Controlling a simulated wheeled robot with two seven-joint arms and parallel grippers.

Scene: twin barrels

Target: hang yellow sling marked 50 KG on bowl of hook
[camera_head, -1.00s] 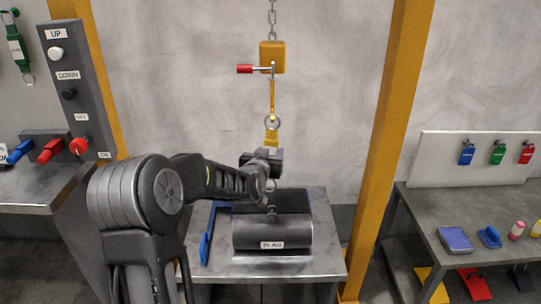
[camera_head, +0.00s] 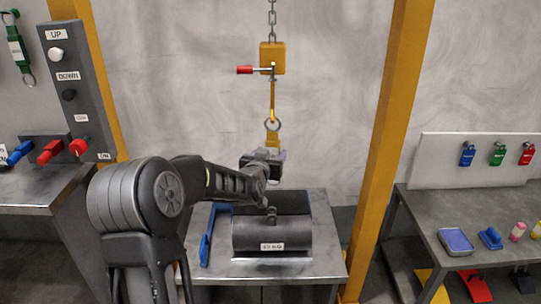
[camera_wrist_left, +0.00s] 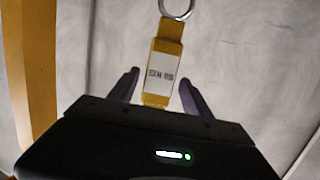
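The yellow sling (camera_head: 273,140) hangs upright below the hook (camera_head: 273,100), with its metal ring (camera_head: 272,124) at the hook's bowl. The ring looks hung on the bowl, though the exact contact is too small to see. In the left wrist view the sling (camera_wrist_left: 165,62) shows a white label, upside down, reading 50 KG, and its ring (camera_wrist_left: 177,8) is cut by the top edge. My left gripper (camera_head: 276,156) is just below the sling. Its fingers (camera_wrist_left: 160,95) stand apart on both sides of the sling's lower end, with gaps. My right gripper is out of view.
A dark barrel (camera_head: 272,232) with a weight label lies on the metal table (camera_head: 325,262) below. A yellow post (camera_head: 392,120) stands to the right. A control box (camera_head: 75,80) is at left. A right table (camera_head: 430,205) holds small items.

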